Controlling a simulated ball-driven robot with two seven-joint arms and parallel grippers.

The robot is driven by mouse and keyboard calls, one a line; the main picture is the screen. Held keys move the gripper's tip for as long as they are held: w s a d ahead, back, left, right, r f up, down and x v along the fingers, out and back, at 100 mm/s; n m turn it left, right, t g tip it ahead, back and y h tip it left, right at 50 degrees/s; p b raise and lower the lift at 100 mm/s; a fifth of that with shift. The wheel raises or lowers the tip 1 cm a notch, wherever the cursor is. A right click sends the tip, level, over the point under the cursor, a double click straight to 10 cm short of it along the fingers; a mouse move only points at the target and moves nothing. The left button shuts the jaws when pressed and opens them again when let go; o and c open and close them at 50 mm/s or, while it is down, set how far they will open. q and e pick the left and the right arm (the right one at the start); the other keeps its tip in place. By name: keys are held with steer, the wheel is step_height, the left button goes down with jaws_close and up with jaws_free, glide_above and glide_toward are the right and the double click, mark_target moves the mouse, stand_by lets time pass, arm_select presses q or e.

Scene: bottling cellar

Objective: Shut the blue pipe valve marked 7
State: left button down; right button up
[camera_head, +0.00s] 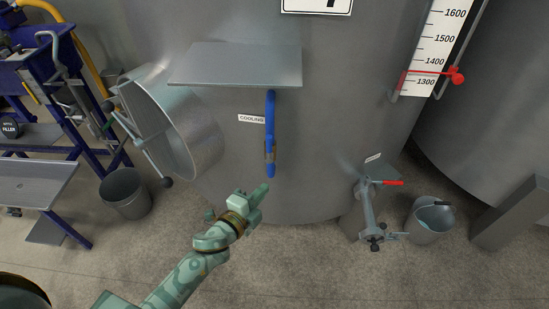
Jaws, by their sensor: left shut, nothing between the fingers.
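A blue pipe (270,115) runs down the front of the large grey tank, from under a flat grey shelf. A white label reading COOLING (251,119) is left of the pipe. I cannot make out a separate handle or its angle. A white sign (317,5) above is cut off by the top edge, so its number is not readable. My left gripper (261,190) is shut and empty, just below the pipe's lower end. My right gripper is not in view.
A flat grey shelf (236,66) juts out above the pipe. An open round hatch (180,125) sticks out at left. A red-handled outlet valve (368,200) and a grey bucket (430,222) are at right. Another bucket (125,195) stands at left.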

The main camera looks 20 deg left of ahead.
mark_target(269, 147)
arm_select(q)
steer(key=r, duration=0.1)
steer(key=w+r+m+t, duration=0.1)
steer(key=r, duration=0.1)
steer(key=r+m+h, duration=0.1)
steer(key=r, duration=0.1)
steer(key=shift+w+d+r, duration=0.2)
steer(key=shift+w+d, duration=0.05)
steer(key=shift+d, duration=0.15)
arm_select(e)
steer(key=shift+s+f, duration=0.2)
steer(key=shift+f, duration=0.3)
arm_select(q)
steer(key=w+a+b, duration=0.1)
steer(key=w, duration=0.8)
steer(key=shift+w+a+b, duration=0.25)
steer(key=shift+b, duration=0.05)
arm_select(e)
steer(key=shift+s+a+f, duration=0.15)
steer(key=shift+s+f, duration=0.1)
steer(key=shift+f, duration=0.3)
arm_select(q)
steer(key=shift+f, duration=0.1)
